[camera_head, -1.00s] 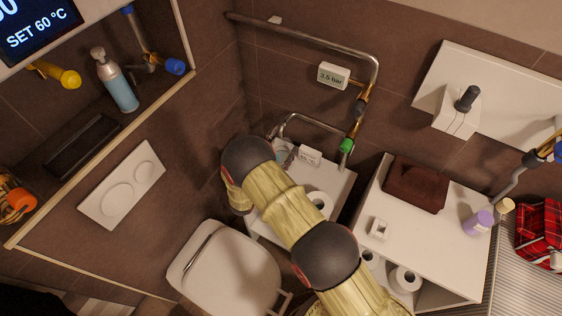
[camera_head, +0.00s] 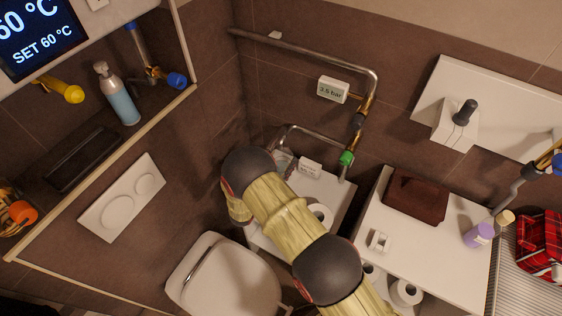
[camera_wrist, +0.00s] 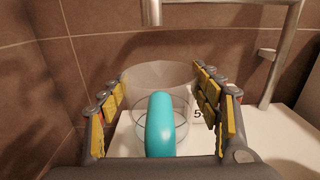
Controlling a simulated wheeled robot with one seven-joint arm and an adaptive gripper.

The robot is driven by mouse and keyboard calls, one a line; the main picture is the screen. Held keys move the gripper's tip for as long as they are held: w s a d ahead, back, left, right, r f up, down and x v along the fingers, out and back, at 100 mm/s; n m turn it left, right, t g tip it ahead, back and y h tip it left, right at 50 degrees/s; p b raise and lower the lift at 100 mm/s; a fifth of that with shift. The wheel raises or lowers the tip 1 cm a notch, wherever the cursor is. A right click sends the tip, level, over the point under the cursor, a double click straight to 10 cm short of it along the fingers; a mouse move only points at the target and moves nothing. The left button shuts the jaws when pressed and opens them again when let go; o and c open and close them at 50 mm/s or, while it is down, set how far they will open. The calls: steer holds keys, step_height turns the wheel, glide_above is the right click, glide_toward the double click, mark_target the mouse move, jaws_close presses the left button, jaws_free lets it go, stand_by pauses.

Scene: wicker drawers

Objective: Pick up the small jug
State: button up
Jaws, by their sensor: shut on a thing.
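The small jug (camera_wrist: 178,75) is a clear, see-through vessel with a thick teal handle (camera_wrist: 160,125) facing the wrist camera. It looks upright, over or on a white surface; I cannot tell whether its base touches. My gripper (camera_wrist: 160,84) has its yellow-padded fingers on both sides of the jug and is shut on it. In the head view, a bit of the jug (camera_head: 284,161) shows beside my arm, near the bent pipe. My gripper is hidden behind my arm there.
The white shelf top (camera_head: 331,188) carries a small white label block (camera_head: 309,167) and a paper roll (camera_head: 320,213). A metal pipe (camera_wrist: 270,60) stands close right of the jug. The toilet (camera_head: 222,275) is below left, and a white cabinet (camera_head: 440,250) stands to the right.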

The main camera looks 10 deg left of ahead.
steer(key=r+p+v, duration=0.2)
steer(key=v, duration=1.6)
steer(key=shift+r+p, duration=0.15)
steer(key=shift+p, duration=0.15)
